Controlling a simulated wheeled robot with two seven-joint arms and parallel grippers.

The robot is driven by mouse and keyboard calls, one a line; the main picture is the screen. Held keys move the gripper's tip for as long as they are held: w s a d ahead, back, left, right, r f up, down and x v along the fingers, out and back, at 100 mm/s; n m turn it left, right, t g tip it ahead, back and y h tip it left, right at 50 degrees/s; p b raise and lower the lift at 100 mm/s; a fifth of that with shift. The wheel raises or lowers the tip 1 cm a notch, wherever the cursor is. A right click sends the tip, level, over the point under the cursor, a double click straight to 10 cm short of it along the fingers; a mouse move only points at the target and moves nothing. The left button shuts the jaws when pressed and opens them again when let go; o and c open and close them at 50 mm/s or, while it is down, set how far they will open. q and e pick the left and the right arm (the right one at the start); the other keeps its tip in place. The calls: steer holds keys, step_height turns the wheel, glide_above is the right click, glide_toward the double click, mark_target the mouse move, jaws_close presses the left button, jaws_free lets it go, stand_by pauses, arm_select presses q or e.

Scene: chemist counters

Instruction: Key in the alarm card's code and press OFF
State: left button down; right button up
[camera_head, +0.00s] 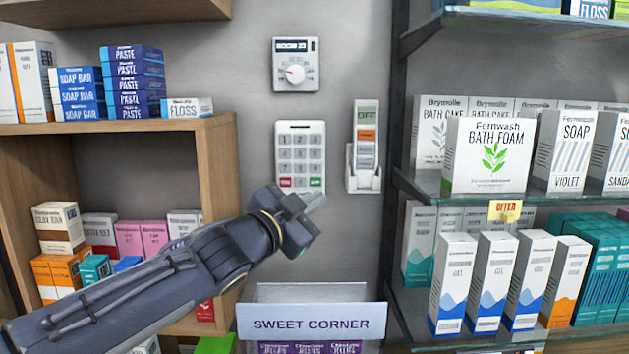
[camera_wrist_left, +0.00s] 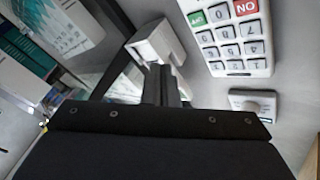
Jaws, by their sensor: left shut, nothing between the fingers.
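A white keypad (camera_head: 300,157) with grey number keys hangs on the wall, with a red key at its lower left and a green key at its lower right. In the left wrist view the keypad (camera_wrist_left: 234,50) appears upside down. Right of it, a white wall holder (camera_head: 362,182) carries an upright handset (camera_head: 366,135) with a green top part marked OFF. My left gripper (camera_head: 315,199) is shut and empty, just below the keypad's lower right corner; contact cannot be told. Its fingers (camera_wrist_left: 161,85) show in the wrist view. I cannot make out an alarm card. My right gripper is out of view.
A dial box (camera_head: 296,66) is on the wall above the keypad. A SWEET CORNER box (camera_head: 312,323) stands below. Wooden shelves (camera_head: 222,165) with goods are at left, glass shelves (camera_head: 455,200) with boxes at right.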

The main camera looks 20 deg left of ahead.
mark_target(315, 182)
arm_select(q)
steer(key=shift+w+a+p, duration=0.35)
steer(key=shift+w+p, duration=0.15)
steer(key=shift+w, duration=0.65)
steer(key=shift+w+a+p, duration=0.3)
steer(key=shift+w+p, duration=0.15)
steer(key=shift+w, duration=0.65)
steer(key=shift+w+a+p, duration=0.35)
steer(key=shift+w+p, duration=0.15)
steer(key=shift+w, duration=0.65)
steer(key=shift+w+a+p, duration=0.15)
steer(key=shift+w+p, duration=0.2)
steer(key=shift+w, duration=0.1)
steer(key=shift+w, duration=0.25)
steer(key=shift+s, duration=0.7)
